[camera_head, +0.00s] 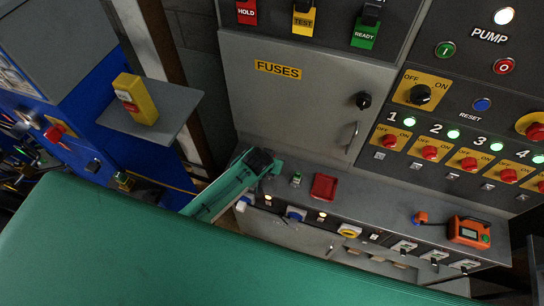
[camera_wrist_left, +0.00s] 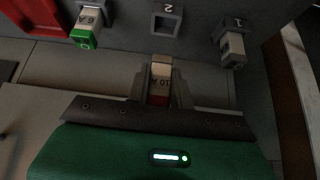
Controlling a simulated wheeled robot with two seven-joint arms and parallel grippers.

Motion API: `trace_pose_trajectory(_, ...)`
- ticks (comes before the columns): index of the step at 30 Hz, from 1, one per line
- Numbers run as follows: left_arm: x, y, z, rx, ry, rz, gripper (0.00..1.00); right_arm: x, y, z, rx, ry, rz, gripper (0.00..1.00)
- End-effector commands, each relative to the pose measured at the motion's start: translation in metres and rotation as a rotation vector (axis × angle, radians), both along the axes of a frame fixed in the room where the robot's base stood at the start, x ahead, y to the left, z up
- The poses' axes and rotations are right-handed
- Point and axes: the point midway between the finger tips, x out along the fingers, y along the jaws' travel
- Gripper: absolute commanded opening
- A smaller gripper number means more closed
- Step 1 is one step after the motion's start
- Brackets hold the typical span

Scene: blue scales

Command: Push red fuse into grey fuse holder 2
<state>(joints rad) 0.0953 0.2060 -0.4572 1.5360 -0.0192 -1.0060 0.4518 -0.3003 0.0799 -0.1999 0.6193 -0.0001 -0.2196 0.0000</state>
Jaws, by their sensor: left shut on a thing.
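In the left wrist view, my left gripper (camera_wrist_left: 160,88) is shut on the red fuse (camera_wrist_left: 160,72), a pale body marked 10 A with red at the gripper end. The fuse's free end points at grey fuse holder 2 (camera_wrist_left: 167,23), a square socket with an empty opening. The fuse looks lined up with it sideways, with a visible gap between them. In the head view, my left gripper (camera_head: 274,168) is over the ledge below the FUSES door; fuse and holder 2 cannot be made out there. My right gripper is not in view.
Holder 1 (camera_wrist_left: 233,24) holds a grey-ended fuse (camera_wrist_left: 232,50) on the right. A green-ended 6 A fuse (camera_wrist_left: 86,38) sits in a holder on the left. Beyond it is a red tray (camera_head: 323,187). An orange device (camera_head: 468,232) stands farther right on the ledge.

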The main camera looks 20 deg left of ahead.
Motion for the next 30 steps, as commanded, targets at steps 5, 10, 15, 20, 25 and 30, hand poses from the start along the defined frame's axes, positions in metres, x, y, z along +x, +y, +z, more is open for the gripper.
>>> trace_pose_trajectory(5, 0.0, 0.0, 0.0, 0.0, -0.001, 0.0, 0.02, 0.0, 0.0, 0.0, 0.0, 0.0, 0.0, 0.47)
trace_pose_trajectory(10, 0.0, 0.0, -0.005, 0.0, -0.001, 0.0, 0.02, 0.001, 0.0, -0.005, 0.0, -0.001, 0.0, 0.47)
trace_pose_trajectory(15, 0.0, 0.0, -0.016, 0.0, -0.001, 0.0, 0.02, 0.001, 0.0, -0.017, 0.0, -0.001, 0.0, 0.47)
trace_pose_trajectory(20, 0.0, 0.0, -0.032, 0.0, -0.001, -0.001, 0.02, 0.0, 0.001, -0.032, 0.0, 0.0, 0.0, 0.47)
trace_pose_trajectory(25, 0.0, 0.0, -0.048, 0.0, -0.001, -0.001, 0.02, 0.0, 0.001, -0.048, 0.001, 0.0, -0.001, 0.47)
trace_pose_trajectory(30, 0.0, 0.0, -0.057, 0.0, -0.001, -0.001, 0.02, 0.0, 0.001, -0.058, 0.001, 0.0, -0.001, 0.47)
